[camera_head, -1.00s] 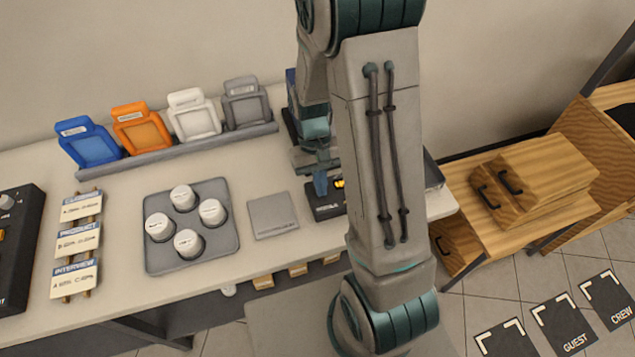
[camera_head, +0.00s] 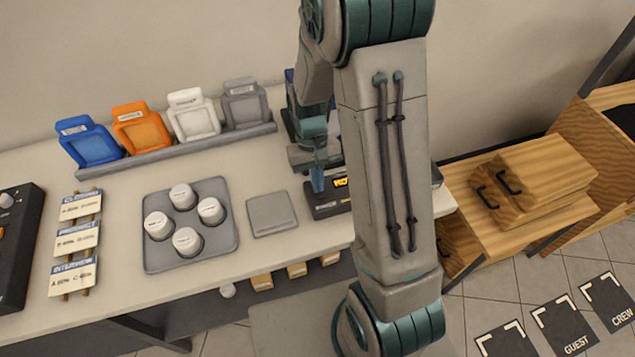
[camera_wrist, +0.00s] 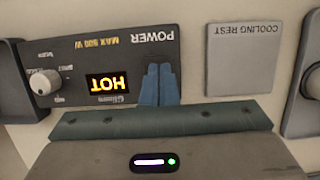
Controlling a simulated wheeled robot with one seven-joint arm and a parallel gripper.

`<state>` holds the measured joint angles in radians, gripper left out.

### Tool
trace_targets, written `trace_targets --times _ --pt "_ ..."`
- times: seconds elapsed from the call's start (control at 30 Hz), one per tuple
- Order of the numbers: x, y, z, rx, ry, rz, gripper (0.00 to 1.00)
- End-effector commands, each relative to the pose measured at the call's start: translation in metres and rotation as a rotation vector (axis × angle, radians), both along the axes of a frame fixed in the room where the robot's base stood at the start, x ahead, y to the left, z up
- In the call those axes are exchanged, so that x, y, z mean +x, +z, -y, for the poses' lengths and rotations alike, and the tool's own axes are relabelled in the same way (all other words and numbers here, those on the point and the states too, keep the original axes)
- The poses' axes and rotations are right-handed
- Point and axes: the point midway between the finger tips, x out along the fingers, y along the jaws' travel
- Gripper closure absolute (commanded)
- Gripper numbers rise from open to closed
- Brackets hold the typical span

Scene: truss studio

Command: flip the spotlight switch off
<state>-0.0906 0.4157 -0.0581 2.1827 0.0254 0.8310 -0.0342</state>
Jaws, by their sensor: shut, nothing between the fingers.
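A black power panel (camera_wrist: 105,65) fills the upper left of the wrist view, its lettering upside down. It has a lit HOT display (camera_wrist: 107,83) and a round knob (camera_wrist: 44,81). My gripper (camera_wrist: 159,68) is shut and empty, its blue fingertips over the panel just below the word POWER. No switch shows clearly there; the fingers cover that part. In the head view, the panel (camera_head: 326,210) lies on the table partly behind my arm, and my gripper (camera_head: 317,187) points down at it. I cannot tell whether the fingers touch it.
A grey cooling rest (camera_head: 272,214) lies left of the panel, with a tray (camera_head: 160,262) of white-topped pucks beyond it. Coloured frames (camera_head: 90,145) stand in a rack (camera_head: 175,154) at the back. A wooden drawer unit (camera_head: 535,180) is at the right.

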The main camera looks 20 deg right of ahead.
Motion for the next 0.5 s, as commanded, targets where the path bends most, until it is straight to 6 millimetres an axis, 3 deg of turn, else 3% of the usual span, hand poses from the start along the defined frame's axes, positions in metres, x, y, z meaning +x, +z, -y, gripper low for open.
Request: trace_targets --times 0.5 --pt "0.0048 0.0058 0.0012 0.0 -0.003 0.001 1.0"
